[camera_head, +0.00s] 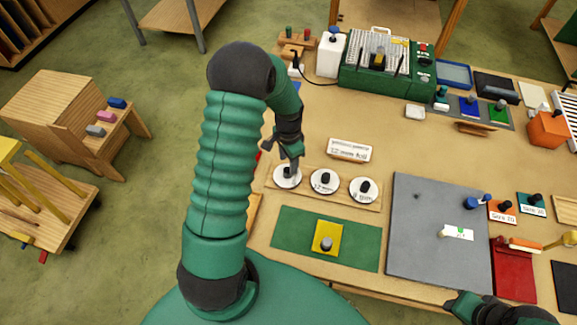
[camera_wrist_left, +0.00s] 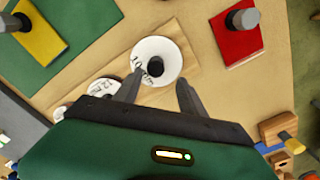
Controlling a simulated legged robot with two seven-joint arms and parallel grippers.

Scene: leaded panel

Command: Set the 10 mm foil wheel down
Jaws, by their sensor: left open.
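The 10 mm foil wheel is a white disc with a black knob. It sits at the left end of a wooden board (camera_head: 318,205) in the head view (camera_head: 280,182), and its label reads in the left wrist view (camera_wrist_left: 146,49). My left gripper (camera_head: 284,160) is open above this wheel. In the left wrist view the fingertips (camera_wrist_left: 157,90) are apart, at the near side of the wheel's knob, and nothing is held between them. Two similar wheels, the 12 mm one (camera_head: 319,188) and the 8 mm one (camera_head: 358,194), sit beside it. My right arm's dark end (camera_head: 490,308) shows at the bottom edge, its fingers unclear.
A green mat (camera_head: 290,238) with a yellow block (camera_head: 328,233) lies in front of the board. A grey panel (camera_head: 420,250) is to the right. A small sign (camera_head: 350,150) stands behind. A red block (camera_wrist_left: 224,32) with a grey knob is close to the wheel.

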